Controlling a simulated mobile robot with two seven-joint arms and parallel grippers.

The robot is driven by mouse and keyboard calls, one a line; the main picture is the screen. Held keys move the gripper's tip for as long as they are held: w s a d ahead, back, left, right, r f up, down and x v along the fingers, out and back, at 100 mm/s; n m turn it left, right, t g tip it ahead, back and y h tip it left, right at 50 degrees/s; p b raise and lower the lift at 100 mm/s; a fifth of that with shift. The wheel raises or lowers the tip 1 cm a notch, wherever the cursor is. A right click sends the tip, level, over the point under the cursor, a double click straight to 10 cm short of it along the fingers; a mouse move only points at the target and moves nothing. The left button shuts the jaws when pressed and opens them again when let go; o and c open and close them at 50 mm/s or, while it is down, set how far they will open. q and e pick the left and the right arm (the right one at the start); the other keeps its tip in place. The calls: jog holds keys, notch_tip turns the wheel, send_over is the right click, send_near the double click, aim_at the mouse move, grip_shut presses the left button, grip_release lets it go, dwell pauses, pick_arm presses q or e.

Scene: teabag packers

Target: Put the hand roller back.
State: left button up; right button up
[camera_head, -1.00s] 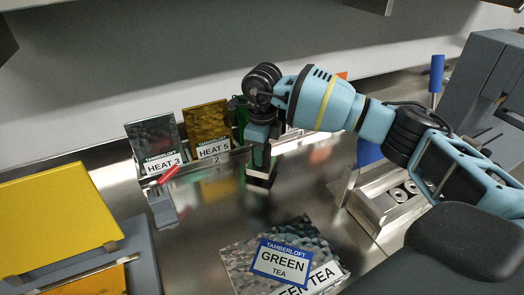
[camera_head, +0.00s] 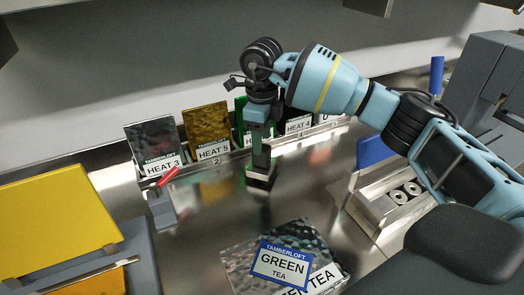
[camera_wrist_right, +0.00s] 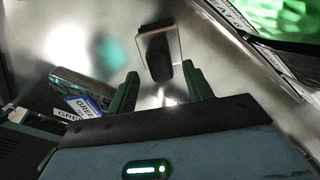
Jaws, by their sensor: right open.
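The hand roller, as I take it, is the dark upright piece (camera_head: 262,177) standing on the steel table below my right gripper (camera_head: 260,125). In the right wrist view its rounded black upper part (camera_wrist_right: 161,68) rises from a pale-edged flat base. My right gripper also shows in the right wrist view (camera_wrist_right: 162,82), with two green fingers apart and the black part just beyond and between their tips. The fingers do not appear closed on it. The exact gap is hard to judge. My left gripper is out of view.
Labelled packets (camera_head: 213,130) stand in a numbered rack along the back. Green tea packets (camera_head: 280,262) lie flat in front. A metal holder with rolls (camera_head: 395,200) is at right. A red-handled tool (camera_head: 163,205) and yellow panel (camera_head: 55,220) are at left.

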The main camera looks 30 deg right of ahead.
notch_tip(320, 180, up, 7)
jog(key=shift+f, duration=0.2)
dwell(0.6)
